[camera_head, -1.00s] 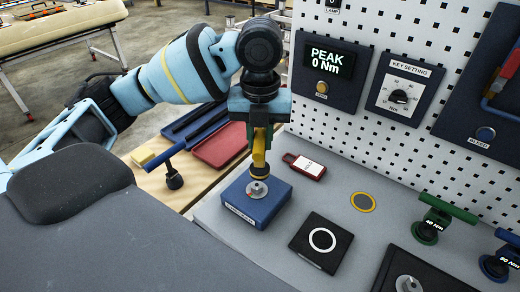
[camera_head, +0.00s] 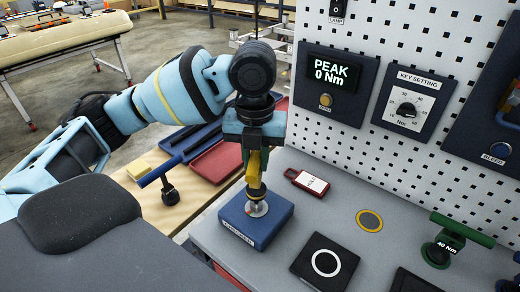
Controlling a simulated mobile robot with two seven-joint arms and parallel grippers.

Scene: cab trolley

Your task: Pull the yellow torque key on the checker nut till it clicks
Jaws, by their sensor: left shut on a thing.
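The yellow torque key (camera_head: 254,172) stands upright over the checker nut (camera_head: 257,209) on top of the blue checker block (camera_head: 243,230). Its lower end meets the nut from above; I cannot tell how fully it is seated. My left gripper (camera_head: 252,150) points down from above and is shut on the yellow key's upper part, which hides much of the key. The display (camera_head: 332,73) on the pegboard reads PEAK 0 Nm. My right gripper is not in view.
A blue-handled key (camera_head: 163,182) stands on the wooden surface at left. A red tray (camera_head: 215,163) lies behind. A red-and-white tag (camera_head: 307,182), a black pad with a white ring (camera_head: 322,262) and a green 40 Nm key (camera_head: 446,240) are on the grey bench. The key setting dial (camera_head: 406,109) is on the pegboard.

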